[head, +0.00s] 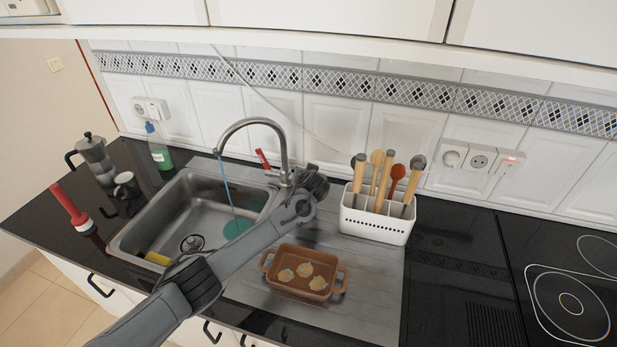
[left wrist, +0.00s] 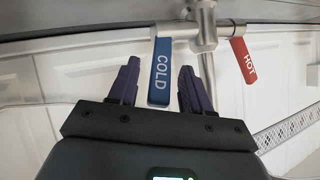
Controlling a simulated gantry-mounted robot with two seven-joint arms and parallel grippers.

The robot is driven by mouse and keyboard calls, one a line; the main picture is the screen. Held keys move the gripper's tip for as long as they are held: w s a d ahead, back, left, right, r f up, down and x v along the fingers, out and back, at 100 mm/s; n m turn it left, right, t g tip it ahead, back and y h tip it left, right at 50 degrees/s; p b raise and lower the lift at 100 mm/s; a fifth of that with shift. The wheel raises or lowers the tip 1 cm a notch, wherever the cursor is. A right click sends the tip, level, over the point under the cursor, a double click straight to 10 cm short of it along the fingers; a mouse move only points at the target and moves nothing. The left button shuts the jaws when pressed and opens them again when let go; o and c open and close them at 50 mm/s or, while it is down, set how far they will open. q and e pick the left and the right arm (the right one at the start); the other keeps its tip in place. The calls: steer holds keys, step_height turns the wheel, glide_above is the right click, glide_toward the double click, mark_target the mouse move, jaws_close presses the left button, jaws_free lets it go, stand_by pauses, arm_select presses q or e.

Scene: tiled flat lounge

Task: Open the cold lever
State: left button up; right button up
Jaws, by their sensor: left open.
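The grey arched tap (head: 283,150) stands behind the sink, and its body shows in the left wrist view (left wrist: 206,28). In that view the blue cold lever (left wrist: 161,72), marked COLD, hangs between the two fingers of my left gripper (left wrist: 158,75). The fingers are open, one on each side, with visible gaps to the lever. The red hot lever (left wrist: 243,60) is to the right, outside the fingers; it also shows in the head view (head: 262,158). In the head view my left gripper (head: 311,180) is beside the tap base and hides the cold lever. A thin blue stream falls from the spout.
A white utensil holder (head: 376,221) stands close right of my gripper. A brown baking dish (head: 300,287) sits on the drainboard below my forearm. The steel sink (head: 150,222) holds a green round item and a yellow sponge. A moka pot (head: 95,158) stands far left.

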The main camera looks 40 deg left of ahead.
arm_select(q)
steer(key=p+v, duration=0.1)
steer(key=v, duration=0.7)
steer(key=shift+p, duration=0.3)
steer(key=shift+s+d+r, duration=0.1)
steer(key=shift+s+r, duration=0.05)
steer(key=shift+r, duration=0.05)
